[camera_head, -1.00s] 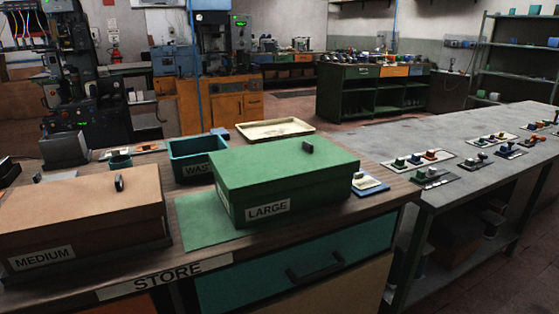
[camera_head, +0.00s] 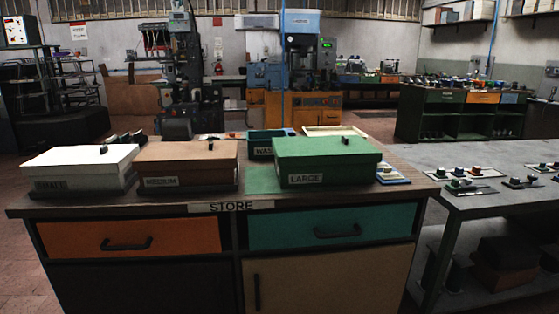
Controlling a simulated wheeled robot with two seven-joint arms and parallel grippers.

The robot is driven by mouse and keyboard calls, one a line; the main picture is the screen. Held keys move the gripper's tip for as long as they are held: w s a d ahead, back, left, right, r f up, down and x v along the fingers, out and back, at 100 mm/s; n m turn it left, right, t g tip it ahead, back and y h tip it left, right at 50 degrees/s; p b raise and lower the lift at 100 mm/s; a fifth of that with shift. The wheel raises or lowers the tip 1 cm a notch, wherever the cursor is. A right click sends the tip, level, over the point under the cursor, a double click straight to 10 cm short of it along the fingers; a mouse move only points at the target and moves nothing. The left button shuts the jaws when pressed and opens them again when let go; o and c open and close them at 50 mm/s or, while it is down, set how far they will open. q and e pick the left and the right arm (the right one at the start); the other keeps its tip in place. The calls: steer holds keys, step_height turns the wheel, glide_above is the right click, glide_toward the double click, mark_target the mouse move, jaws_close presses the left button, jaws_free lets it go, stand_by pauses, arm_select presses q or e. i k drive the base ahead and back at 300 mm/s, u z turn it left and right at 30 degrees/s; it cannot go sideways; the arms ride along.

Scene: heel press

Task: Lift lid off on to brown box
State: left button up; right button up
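Three lidded boxes stand in a row on the store bench top. The brown box, labelled MEDIUM (camera_head: 187,164), is in the middle, with a brown lid and a small dark knob. The green box, labelled LARGE (camera_head: 325,163), is to its right, with a green lid and a dark knob. The white box, probably labelled SMALL (camera_head: 80,170), is to its left, with a white lid and a dark knob. All three lids appear to sit on their boxes. Neither gripper shows in the head view.
The bench (camera_head: 150,206) has an orange drawer (camera_head: 128,239) and a teal drawer (camera_head: 335,227) in front. A teal waste bin (camera_head: 262,146) and a cream tray (camera_head: 335,131) stand behind the boxes. A grey table (camera_head: 460,160) with small parts is at right.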

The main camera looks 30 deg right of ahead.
mark_target(292, 151)
steer(key=z, duration=1.05)
steer(key=i, duration=1.15)
steer(key=u, duration=0.15)
